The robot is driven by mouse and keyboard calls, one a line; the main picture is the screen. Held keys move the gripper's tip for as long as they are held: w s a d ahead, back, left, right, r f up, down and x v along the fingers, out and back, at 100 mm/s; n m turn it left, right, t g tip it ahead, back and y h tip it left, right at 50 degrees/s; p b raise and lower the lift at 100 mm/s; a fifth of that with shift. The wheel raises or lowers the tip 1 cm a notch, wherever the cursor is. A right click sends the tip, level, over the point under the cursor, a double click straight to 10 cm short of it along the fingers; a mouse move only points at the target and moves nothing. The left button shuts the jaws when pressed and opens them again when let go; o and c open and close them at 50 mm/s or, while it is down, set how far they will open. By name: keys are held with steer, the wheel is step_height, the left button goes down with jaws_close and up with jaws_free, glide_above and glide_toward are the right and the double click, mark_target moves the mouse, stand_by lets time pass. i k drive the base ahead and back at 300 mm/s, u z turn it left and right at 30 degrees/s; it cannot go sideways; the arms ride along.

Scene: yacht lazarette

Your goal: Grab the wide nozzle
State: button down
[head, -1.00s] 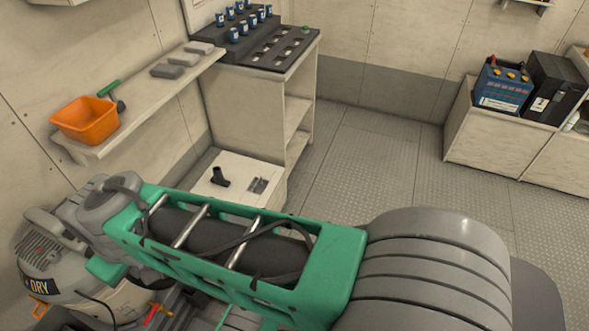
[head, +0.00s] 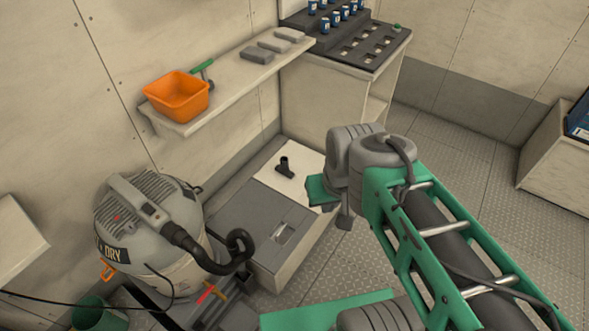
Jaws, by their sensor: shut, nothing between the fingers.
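A small black nozzle (head: 285,167) lies on the white top of a low locker, left of my arm. It looks like a short tube with a flared foot, and I take it for the wide nozzle. My gripper (head: 345,221) hangs at the end of my green and grey arm, to the right of the nozzle and nearer to me. It is apart from the nozzle and holds nothing. Its fingers show only in part, small and dark, and look shut.
A wet/dry vacuum (head: 150,225) with a black hose stands at the left. A grey locker lid (head: 250,232) lies before the white top. An orange bin (head: 177,97) sits on a wall shelf above. A cabinet (head: 330,100) stands behind. Open floor is at the right.

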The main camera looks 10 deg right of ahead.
mark_target(283, 168)
steer(key=u, duration=4.45)
steer(key=k, duration=2.4)
steer(key=z, duration=0.35)
